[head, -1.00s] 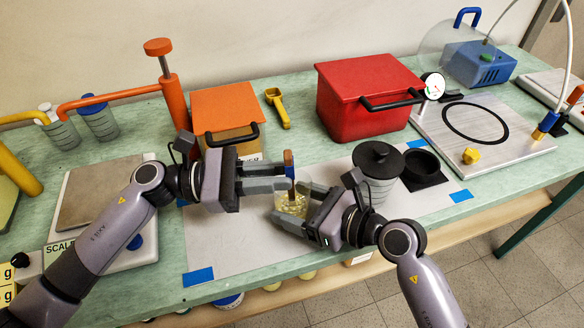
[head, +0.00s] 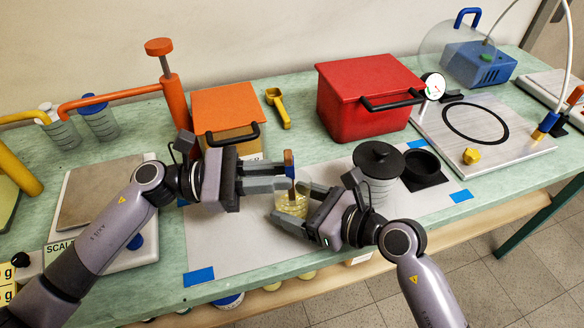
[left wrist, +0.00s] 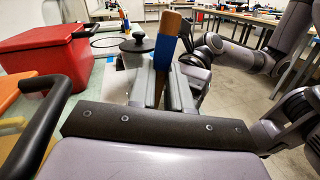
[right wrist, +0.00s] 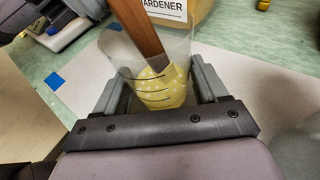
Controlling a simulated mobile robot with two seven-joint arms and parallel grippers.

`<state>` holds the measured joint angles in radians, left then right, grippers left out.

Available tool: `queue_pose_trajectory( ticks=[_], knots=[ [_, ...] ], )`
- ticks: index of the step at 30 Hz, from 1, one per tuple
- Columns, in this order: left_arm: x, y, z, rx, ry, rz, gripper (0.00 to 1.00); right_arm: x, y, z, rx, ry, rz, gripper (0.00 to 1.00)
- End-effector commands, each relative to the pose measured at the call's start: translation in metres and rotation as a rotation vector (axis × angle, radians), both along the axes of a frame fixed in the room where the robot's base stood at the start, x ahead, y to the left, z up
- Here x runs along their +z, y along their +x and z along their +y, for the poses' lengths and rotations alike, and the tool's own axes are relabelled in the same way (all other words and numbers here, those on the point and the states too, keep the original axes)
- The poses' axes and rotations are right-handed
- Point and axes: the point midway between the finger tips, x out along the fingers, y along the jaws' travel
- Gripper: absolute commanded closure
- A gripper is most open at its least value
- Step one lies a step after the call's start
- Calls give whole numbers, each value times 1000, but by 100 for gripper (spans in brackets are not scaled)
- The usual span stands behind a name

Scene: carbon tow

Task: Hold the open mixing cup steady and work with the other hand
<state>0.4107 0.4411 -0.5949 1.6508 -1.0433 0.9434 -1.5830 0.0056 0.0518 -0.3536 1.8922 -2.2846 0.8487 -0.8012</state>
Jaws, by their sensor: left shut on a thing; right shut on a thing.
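The clear mixing cup (head: 294,204) stands on the grey mat in the head view, open at the top, with pale yellow, bubbly liquid inside. My right gripper (right wrist: 158,88) is shut on the cup, one finger on each side. My left gripper (head: 284,180) is shut on a wooden stirring stick (head: 289,160) with a blue band, above the cup. In the right wrist view the stick (right wrist: 141,32) slants down into the cup and its lower end is at the liquid. The left wrist view shows the stick's blue band (left wrist: 165,50) between the fingers.
An orange-lidded box (head: 225,105) and a red box (head: 368,95) stand behind. A scale (head: 95,195) is at left, and a yellow scoop (head: 278,105) lies behind. The mat's front part (head: 240,250) is clear.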

Motion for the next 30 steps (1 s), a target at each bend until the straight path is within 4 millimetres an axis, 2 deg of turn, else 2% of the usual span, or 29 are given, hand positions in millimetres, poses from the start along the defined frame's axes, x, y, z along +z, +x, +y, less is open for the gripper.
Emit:
queue_pose_trajectory(
  ticks=[11, 30],
  knots=[
    [2, 0, -1, -1, 0, -1, 100, 0, 0, 0, -1, 1, -1, 45],
    [51, -10, 1, -1, 1, -2, 100, 0, 0, 0, -1, 1, -1, 45]
  ],
)
